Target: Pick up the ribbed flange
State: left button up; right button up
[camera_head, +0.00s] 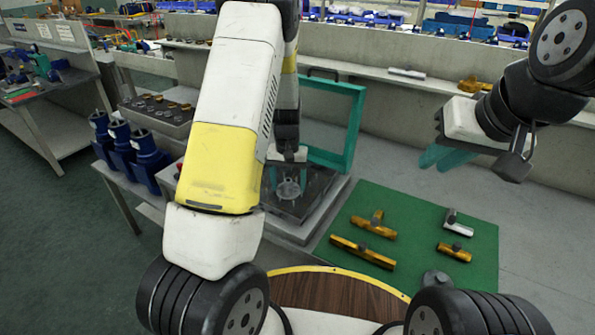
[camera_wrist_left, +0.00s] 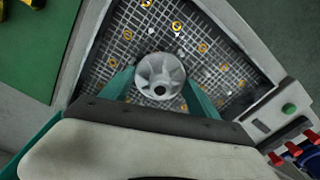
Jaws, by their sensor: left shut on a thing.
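The ribbed flange (camera_wrist_left: 160,75) is a pale grey round part with radial ribs and a dark central hole. In the left wrist view it sits between the two teal fingers of my left gripper (camera_wrist_left: 162,92), which is shut on it. In the head view the flange (camera_head: 288,188) shows below my left gripper (camera_head: 287,172), over the dark grid-bottomed tray (camera_head: 318,193). I cannot tell whether it touches the tray. My right gripper (camera_head: 443,158) hangs empty above the green mat's far side. Its teal fingers are seen obliquely, so their gap is unclear.
A teal frame (camera_head: 354,125) stands upright behind the tray. The green mat (camera_head: 400,220) to the right bears several brass and steel fittings, with a grey round piece (camera_head: 437,281) near its front edge. Blue pumps (camera_head: 148,160) stand at left. Red-handled parts (camera_wrist_left: 294,148) lie beside the tray.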

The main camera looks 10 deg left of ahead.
aim_at(289, 182)
pick_arm(q)
jog(key=r, duration=0.3)
jog(key=shift+s+d+r, duration=0.25)
jog(key=shift+s+r, duration=0.05)
jog(key=shift+s, duration=0.05)
jog(key=s+d, duration=0.2)
jog(key=s, duration=0.2)
jog(key=s+d+r, duration=0.1)
jog(key=s+d, duration=0.1)
jog(key=s, duration=0.3)
jog(key=s+d, duration=0.2)
jog(key=s, duration=0.2)
jog(key=shift+s+d+r, duration=0.1)
jog(key=shift+s+r, duration=0.1)
jog(key=shift+s, duration=0.05)
jog(key=shift+s+r, duration=0.15)
jog(key=shift+r, duration=2.3)
